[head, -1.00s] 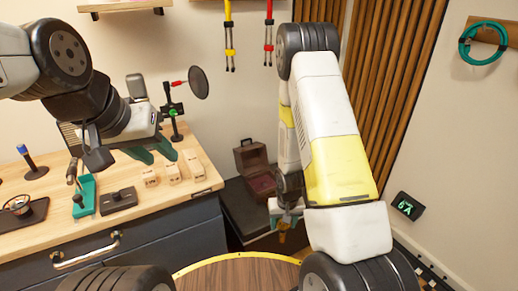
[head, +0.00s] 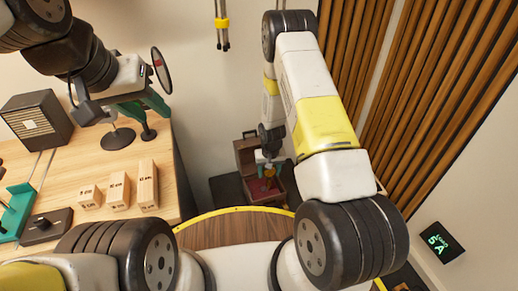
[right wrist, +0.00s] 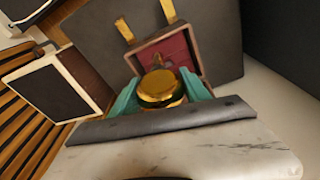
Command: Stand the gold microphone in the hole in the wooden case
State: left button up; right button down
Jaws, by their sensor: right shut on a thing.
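The wooden case (head: 245,150) stands open in the head view, with a dark red inside. It also shows in the right wrist view (right wrist: 204,48), just beyond my fingertips. My right gripper (head: 268,168) is at the case opening, pointing down. It is shut on the gold microphone (right wrist: 158,86), whose round gold end shows between the teal fingers. The microphone's far end and the hole are hidden, so I cannot tell whether it has entered the hole. My left gripper (head: 148,106) is empty and open above the workbench, with its teal fingers apart.
The case rests on a dark low stand (head: 228,190) against the wall. The wooden workbench (head: 100,160) on the left holds several wooden blocks (head: 148,184), a dark speaker box (head: 38,118) and a round-based stand (head: 117,138). Slatted panels are at right.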

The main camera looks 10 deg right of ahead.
jog(key=shift+w+a+f, duration=0.2)
jog(key=shift+w+f, duration=0.65)
jog(key=shift+f, duration=1.1)
jog(key=shift+w+a+f, duration=0.15)
jog(key=shift+w+f, duration=0.75)
jog(key=shift+f, duration=1.05)
jog(key=shift+w+a+f, duration=0.2)
jog(key=shift+w+f, duration=0.65)
jog(key=shift+f, duration=1.1)
jog(key=shift+c, duration=2.2)
grip_release()
notch_tip(320, 180, up, 8)
jog(key=s, duration=0.1)
jog(key=shift+f, duration=0.15)
